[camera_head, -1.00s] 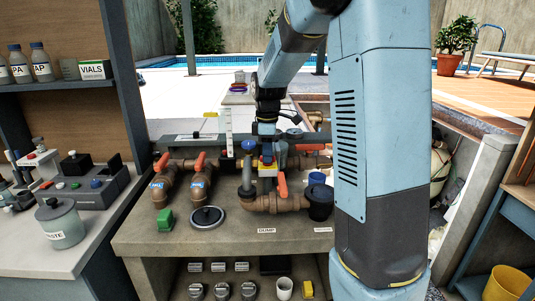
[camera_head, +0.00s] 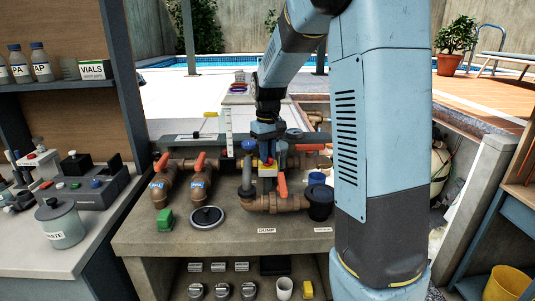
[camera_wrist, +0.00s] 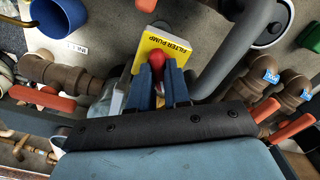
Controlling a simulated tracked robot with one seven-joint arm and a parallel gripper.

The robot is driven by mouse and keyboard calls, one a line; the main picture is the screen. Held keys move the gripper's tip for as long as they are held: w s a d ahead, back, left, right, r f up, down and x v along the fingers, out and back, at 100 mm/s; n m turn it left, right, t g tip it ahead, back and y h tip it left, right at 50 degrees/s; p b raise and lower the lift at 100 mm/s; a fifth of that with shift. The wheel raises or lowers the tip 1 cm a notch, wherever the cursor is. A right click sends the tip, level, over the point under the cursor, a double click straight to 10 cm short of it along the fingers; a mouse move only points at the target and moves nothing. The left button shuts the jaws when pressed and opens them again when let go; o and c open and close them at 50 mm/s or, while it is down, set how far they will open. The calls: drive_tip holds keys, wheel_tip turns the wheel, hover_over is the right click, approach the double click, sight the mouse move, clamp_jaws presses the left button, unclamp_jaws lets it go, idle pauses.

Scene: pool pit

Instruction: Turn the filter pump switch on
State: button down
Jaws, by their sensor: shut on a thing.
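The filter pump switch is a yellow box labelled FILTER PUMP (camera_wrist: 163,52), near the top middle of the wrist view. Its red knob (camera_wrist: 155,57) stands between my two blue fingertips. My gripper (camera_wrist: 158,72) is shut on this knob. In the head view, my gripper (camera_head: 266,156) reaches down to the switch from above, among the pipes. The switch is mostly hidden there, with only small bits of yellow and red showing. I cannot tell the knob's on or off position.
Brown pipes with red-orange valve handles (camera_head: 200,161) stand left of my gripper. A red-orange handle (camera_head: 282,184) and a dark-lidded pot (camera_head: 320,203) are close on its right. A grey pipe (camera_wrist: 238,50) runs beside the switch. A green block (camera_head: 166,219) lies on the front of the bench.

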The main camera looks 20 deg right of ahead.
drive_tip(key=m, duration=0.6)
drive_tip(key=shift+s+f, duration=0.1)
drive_tip(key=shift+m, duration=0.3)
idle(0.3)
drive_tip(key=c, duration=1.1)
unclamp_jaws()
drive_tip(key=shift+d, duration=0.1)
wheel_tip(320, 180, up, 14)
drive_tip(key=shift+f, duration=0.15)
